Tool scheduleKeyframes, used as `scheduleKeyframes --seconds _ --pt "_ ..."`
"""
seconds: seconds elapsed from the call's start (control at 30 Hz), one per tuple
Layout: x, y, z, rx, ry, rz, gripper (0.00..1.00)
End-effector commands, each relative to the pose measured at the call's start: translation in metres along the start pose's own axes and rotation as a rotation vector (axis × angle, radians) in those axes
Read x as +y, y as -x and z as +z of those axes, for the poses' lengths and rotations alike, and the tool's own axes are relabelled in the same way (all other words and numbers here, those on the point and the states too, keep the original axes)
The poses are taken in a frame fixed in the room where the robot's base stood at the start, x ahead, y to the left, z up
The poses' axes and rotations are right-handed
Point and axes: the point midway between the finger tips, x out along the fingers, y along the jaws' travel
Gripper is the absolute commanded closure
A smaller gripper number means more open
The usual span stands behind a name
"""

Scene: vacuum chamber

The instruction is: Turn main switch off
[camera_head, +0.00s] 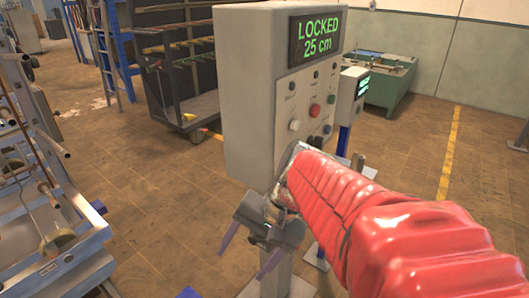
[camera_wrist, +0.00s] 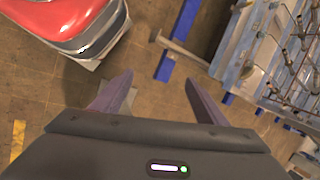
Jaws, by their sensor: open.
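A grey control box (camera_head: 262,90) stands on a post, with a green-lit display (camera_head: 316,38) reading "LOCKED 25 cm". Its front panel carries a red button (camera_head: 315,110), a white button (camera_head: 294,125) and several small dark knobs or buttons. I cannot tell which of these is the main switch; the labels are too small to read. My gripper (camera_head: 242,265) is below the box, in front of its post, pointing down. It is open and empty, apart from the panel. In the wrist view its two purple fingers (camera_wrist: 158,78) are spread above the floor, with no switch in sight.
A second, smaller box with a screen (camera_head: 352,95) stands behind the control box. A green machine (camera_head: 385,78) is at the back. A metal frame rack (camera_head: 50,225) stands at the left, and a dark cart (camera_head: 180,85) behind. Floor at the right is mostly clear.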

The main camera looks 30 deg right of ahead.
Motion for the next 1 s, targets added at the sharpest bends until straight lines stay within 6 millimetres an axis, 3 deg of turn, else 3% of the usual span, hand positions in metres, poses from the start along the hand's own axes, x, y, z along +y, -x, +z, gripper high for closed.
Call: scheduleKeyframes --seconds 0.27,0.57,0.77,1.0 --pt "0.0 0.012 -0.042 -0.159 -0.419 -0.187 0.33" --pt "0.013 0.043 -0.105 -0.319 -0.819 -0.452 0.33" --pt "0.038 0.075 -0.155 -0.419 -1.051 -0.667 0.33" --pt "0.094 0.122 -0.212 -0.528 -1.275 -0.965 0.33"
